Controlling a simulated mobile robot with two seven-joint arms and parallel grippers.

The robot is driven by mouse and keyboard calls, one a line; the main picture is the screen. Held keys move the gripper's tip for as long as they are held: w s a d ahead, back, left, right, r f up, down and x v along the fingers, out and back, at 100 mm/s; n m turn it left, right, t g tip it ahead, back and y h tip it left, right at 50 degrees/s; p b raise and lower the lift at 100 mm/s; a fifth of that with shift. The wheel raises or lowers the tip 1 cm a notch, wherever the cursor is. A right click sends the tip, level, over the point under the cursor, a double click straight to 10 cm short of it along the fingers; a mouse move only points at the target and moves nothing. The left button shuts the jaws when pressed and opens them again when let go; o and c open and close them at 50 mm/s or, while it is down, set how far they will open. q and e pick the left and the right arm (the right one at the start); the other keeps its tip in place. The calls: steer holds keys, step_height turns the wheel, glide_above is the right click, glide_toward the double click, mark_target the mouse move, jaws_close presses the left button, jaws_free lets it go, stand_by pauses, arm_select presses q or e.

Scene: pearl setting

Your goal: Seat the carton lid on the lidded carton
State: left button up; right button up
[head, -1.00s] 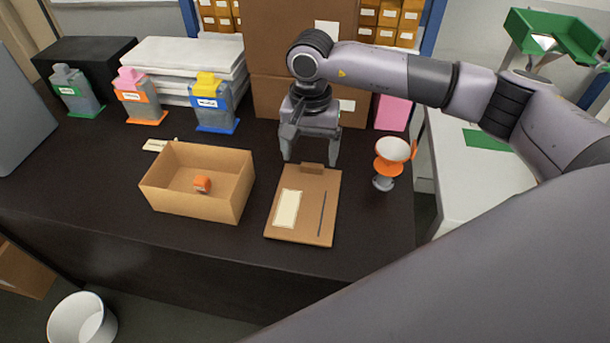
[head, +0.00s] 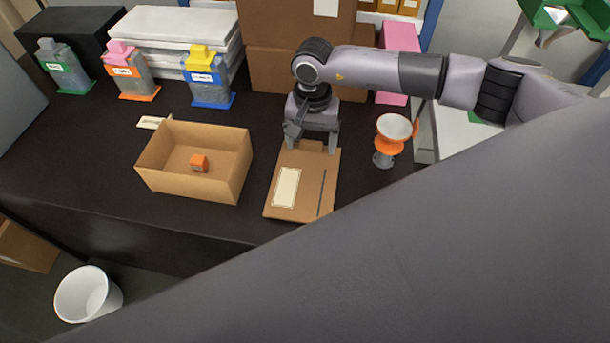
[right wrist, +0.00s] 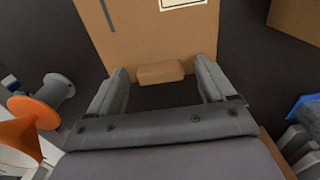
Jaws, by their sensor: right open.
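The carton lid (head: 304,183) is a flat brown panel with a pale label and a dark strip, lying on the dark table right of the carton. Its raised tab (right wrist: 160,72) is at its far edge. The open carton (head: 195,185) stands left of the lid with an orange item (head: 199,162) inside. My right gripper (head: 311,145) is open over the lid's far edge. In the right wrist view its two fingers (right wrist: 160,85) stand either side of the tab, with gaps between. My left gripper is not in view.
An orange and white funnel-like stand (head: 388,140) is right of the lid. Bottles with blue (head: 208,82), pink and green parts stand at the back left, before white stacked sheets (head: 178,35). Brown boxes (head: 265,70) stand behind my gripper. A white bin (head: 88,295) is on the floor.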

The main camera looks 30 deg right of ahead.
steer(key=shift+c, duration=0.3)
steer(key=c, duration=1.1)
steer(key=shift+o, duration=0.2)
